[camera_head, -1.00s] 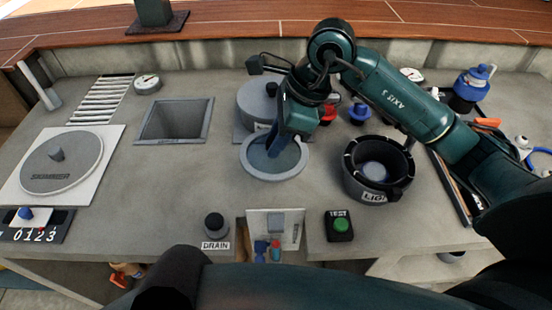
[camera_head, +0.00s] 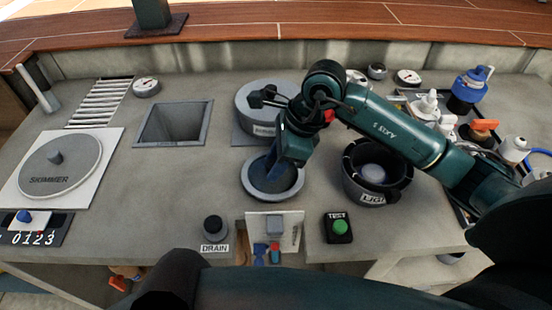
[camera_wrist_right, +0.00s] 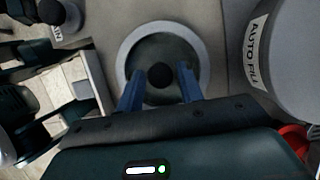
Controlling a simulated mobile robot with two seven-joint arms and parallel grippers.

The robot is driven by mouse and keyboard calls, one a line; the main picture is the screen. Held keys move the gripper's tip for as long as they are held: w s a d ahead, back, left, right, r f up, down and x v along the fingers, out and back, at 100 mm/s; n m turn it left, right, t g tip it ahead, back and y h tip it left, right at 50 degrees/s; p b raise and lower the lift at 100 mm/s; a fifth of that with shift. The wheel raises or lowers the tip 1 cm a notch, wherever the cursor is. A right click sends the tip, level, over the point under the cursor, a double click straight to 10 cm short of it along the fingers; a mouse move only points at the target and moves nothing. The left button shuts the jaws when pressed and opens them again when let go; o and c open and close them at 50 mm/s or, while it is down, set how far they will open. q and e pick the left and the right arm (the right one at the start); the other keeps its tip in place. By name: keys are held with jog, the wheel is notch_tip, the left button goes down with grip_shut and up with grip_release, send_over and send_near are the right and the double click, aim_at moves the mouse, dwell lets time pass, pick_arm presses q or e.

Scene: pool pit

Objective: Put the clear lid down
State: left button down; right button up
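The clear lid (camera_head: 287,190) is a round see-through disc with a pale grey ring, low over the deck at the middle of the head view. The right wrist view shows its ring (camera_wrist_right: 128,52) and a dark round knob (camera_wrist_right: 160,76) at its centre. My right gripper (camera_wrist_right: 160,80) is above it, its two blue fingers apart on either side of the knob, with small gaps visible. In the head view my right gripper (camera_head: 272,175) hides part of the lid. I cannot tell whether the lid is fully seated. My left gripper is not in view.
A grey round AUTO FILL cover (camera_head: 256,97) stands just behind the lid. A black LIGHT pot (camera_head: 361,190) is to the right. The DRAIN knob (camera_head: 213,226) and green TEST button (camera_head: 340,227) are in front. An open square pit (camera_head: 140,130) lies left.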

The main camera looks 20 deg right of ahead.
jog(key=shift+o, duration=1.1)
jog(key=shift+r, duration=0.2)
jog(key=v, duration=1.2)
